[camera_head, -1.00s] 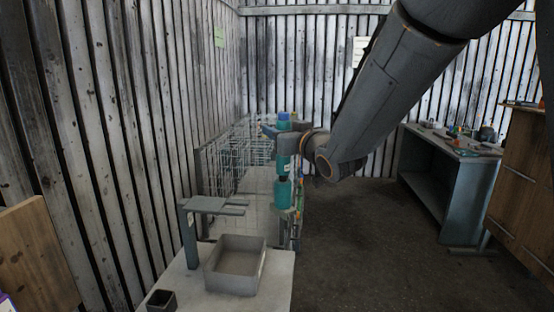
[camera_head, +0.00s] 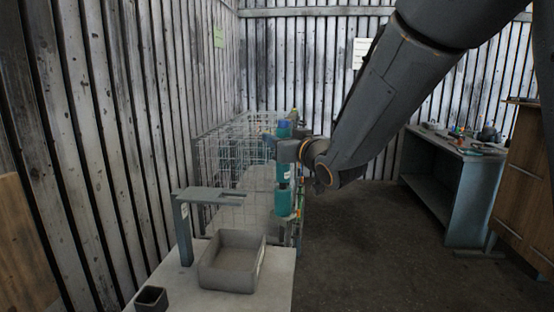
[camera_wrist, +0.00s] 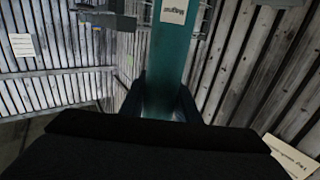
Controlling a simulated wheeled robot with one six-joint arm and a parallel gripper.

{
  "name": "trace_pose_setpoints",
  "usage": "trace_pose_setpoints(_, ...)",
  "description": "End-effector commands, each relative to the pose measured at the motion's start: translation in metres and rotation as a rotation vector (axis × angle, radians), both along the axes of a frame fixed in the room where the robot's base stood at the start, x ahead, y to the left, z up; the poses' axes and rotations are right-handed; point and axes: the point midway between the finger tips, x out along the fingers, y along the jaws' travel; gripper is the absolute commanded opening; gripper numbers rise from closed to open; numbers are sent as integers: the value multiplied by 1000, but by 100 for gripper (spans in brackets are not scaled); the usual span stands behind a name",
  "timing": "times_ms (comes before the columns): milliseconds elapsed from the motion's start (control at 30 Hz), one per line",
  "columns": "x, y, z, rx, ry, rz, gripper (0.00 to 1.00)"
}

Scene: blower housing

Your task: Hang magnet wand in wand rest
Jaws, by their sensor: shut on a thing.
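The magnet wand is a teal cylinder (camera_head: 284,203) with a blue top, held upright. My gripper (camera_head: 284,151) is shut on its upper part. In the wrist view, my gripper (camera_wrist: 160,105) closes around the teal wand (camera_wrist: 168,60), which bears a pale label. The wand rest (camera_head: 213,194) is a grey bracket with a slotted top arm on a post, at the left of the bench. The wand is apart from it, to the right of the slotted arm in the head view. A grey part at the upper left of the wrist view may be the rest; I cannot tell.
A grey open bin (camera_head: 232,262) and a small dark cup (camera_head: 151,298) stand on the pale bench (camera_head: 272,285) in front of the rest. Wire mesh panels (camera_head: 235,155) stand behind. A workbench (camera_head: 452,185) with tools is at the right. The floor between is clear.

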Motion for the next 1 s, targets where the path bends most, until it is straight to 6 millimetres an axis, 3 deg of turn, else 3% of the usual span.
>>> trace_pose_setpoints(33, 4, 0, -11, 1, -2, 0, 0)
trace_pose_setpoints(200, 7, 0, -24, 1, -3, 0, 0)
trace_pose_setpoints(467, 9, 3, -29, 1, -3, 1, 0)
trace_pose_setpoints(1000, 12, 32, -44, 1, -2, 2, 0)
